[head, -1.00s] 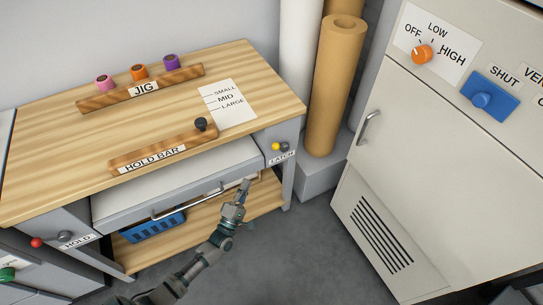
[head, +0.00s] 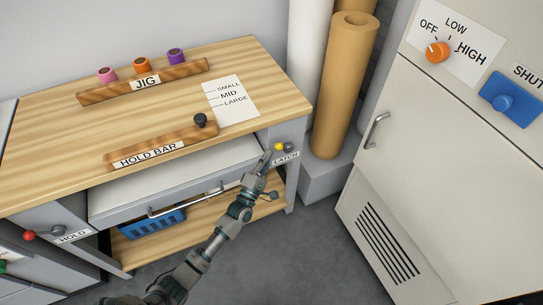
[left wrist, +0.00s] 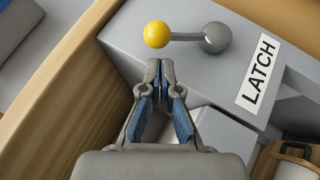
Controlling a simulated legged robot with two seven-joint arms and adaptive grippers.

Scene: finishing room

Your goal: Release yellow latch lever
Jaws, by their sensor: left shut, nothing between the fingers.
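The yellow latch lever has a yellow ball knob (head: 278,147) on a short grey arm that runs to a grey round pivot. It sits on the grey bench post above the LATCH label (head: 285,158). In the left wrist view, the yellow knob (left wrist: 157,34) is left of the pivot (left wrist: 216,38), and the LATCH label (left wrist: 258,72) is to the right. My left gripper (head: 268,151) is shut and empty, with its fingertips close to the knob. In the left wrist view, the fingertips (left wrist: 161,66) show just below the knob, apart from it in the picture. My right gripper is not in view.
A drawer with a bar handle (head: 187,201) is under the wooden bench top (head: 150,90). A red-knobbed lever (head: 29,236) marked HOLD is at the left. Tall rolls (head: 341,90) and a cabinet (head: 430,150) stand to the right. Grey floor (head: 300,250) is clear in front.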

